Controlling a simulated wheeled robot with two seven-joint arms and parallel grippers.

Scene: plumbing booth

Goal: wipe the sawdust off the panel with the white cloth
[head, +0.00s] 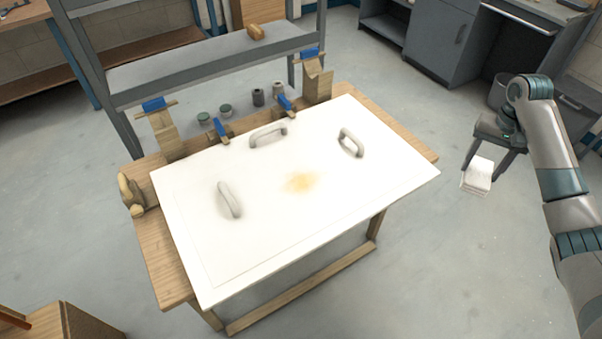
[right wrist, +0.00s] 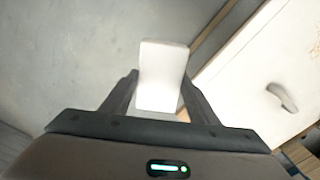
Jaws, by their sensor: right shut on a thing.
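The white panel (head: 250,240) lies flat on a wooden bench, with three light handles on it. A patch of tan sawdust (head: 301,182) lies near the panel's middle. My right gripper (head: 482,166) is to the right of the bench, shut on the white cloth (head: 478,175), which hangs between its fingers. In the right wrist view the cloth (right wrist: 162,75) is a pale folded block between the fingers, and a corner of the panel (right wrist: 245,75) shows to the right. The cloth is apart from the panel. My left gripper is not in view.
Wooden holders with blue clamps (head: 153,104) stand along the bench's back edge. Three handles (head: 229,199) rise from the panel around the sawdust. Open floor lies between bench and gripper.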

